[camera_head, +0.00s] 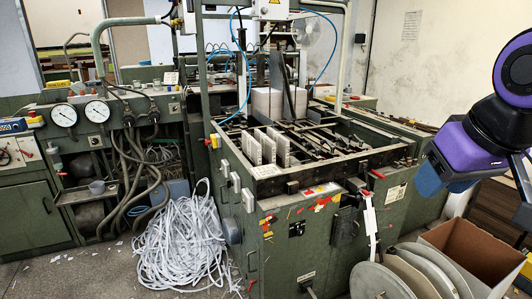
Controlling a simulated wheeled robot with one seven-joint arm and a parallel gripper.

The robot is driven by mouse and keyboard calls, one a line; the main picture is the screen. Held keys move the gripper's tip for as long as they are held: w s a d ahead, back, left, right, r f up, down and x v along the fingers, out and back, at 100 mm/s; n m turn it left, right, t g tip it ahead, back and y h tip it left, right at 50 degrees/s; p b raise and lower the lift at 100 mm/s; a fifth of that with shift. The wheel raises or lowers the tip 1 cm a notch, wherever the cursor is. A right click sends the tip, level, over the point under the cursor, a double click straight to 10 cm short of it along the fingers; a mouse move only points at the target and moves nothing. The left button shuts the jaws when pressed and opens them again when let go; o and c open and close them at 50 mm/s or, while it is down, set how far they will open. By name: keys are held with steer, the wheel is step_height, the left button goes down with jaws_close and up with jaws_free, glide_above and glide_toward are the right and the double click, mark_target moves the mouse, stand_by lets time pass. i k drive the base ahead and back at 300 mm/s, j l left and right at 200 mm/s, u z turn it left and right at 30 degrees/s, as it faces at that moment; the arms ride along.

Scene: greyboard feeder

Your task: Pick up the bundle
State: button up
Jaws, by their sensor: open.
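No single item is clearly marked out as the bundle. Small upright light-grey boards (263,148) stand in a short row at the near left corner of the green feeder machine's bed. A larger pale block of stacked board (266,103) stands farther back on the bed, beside tall dark upright plates. My arm, purple and black, comes in at the right edge, well to the right of the boards and apart from them. I cannot make out my gripper's fingers in this view.
The green feeder (290,222) fills the middle, with metal bars across its bed and blue hoses above. A heap of white strips (183,240) lies on the floor at left. An open cardboard box (490,252) and round discs (382,281) stand at front right, below my arm.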

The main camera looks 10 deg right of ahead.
mark_target(268, 146)
steer(key=i+l+u, duration=0.15)
steer(key=i, duration=1.75)
